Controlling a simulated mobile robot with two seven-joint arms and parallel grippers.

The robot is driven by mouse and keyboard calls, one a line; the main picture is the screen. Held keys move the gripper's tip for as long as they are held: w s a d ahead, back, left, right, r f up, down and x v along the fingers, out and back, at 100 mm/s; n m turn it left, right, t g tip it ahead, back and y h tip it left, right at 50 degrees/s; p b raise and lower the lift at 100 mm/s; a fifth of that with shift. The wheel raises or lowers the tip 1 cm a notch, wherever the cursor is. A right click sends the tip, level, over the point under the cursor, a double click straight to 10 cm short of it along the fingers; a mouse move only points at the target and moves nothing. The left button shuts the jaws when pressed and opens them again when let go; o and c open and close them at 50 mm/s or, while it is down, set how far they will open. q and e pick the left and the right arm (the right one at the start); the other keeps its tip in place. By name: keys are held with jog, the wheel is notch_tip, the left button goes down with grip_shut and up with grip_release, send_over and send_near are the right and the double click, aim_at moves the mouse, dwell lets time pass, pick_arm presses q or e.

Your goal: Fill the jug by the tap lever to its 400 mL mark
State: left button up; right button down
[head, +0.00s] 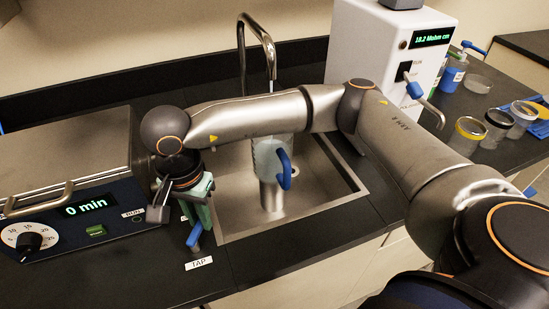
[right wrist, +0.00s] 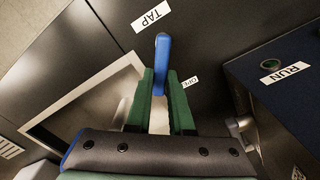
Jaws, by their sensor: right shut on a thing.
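The clear jug (head: 266,160) with a blue handle (head: 284,169) stands upright over the sink (head: 310,195), on a grey metal post, below the curved faucet (head: 272,60). My arm hides its upper part, and I cannot read its marks or water level. The tap lever (head: 194,236), blue-tipped, is on the counter left of the sink, by the TAP label (head: 199,263). My right gripper (head: 203,215) is shut on the lever. In the right wrist view the blue lever (right wrist: 162,55) sits between the green fingers (right wrist: 162,95). My left gripper is not in view.
A steel-topped unit with a dial and "0 min" display (head: 86,205) stands close left of my right gripper. A white water purifier (head: 385,60) stands behind the sink at right. Several lidded jars and a bottle (head: 452,75) stand on the right counter.

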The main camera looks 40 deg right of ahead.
jog(key=shift+s, duration=0.1)
jog(key=m, duration=0.1)
jog(key=s+m, duration=0.1)
jog(key=m, duration=0.2)
jog(key=shift+s+d+f, duration=0.1)
jog(key=shift+s+d, duration=0.15)
jog(key=shift+d, duration=0.05)
jog(key=m, duration=0.1)
jog(key=s+m, duration=0.1)
jog(key=m, duration=0.3)
jog(key=shift+s, duration=0.3)
jog(key=c, duration=1.2)
grip_release()
jog(key=shift+s+m, duration=0.2)
jog(key=shift+m, duration=0.6)
jog(key=shift+c, duration=0.2)
jog(key=o, duration=0.5)
jog(key=shift+w, duration=0.1)
jog(key=shift+c, duration=0.3)
jog(key=shift+r, duration=0.25)
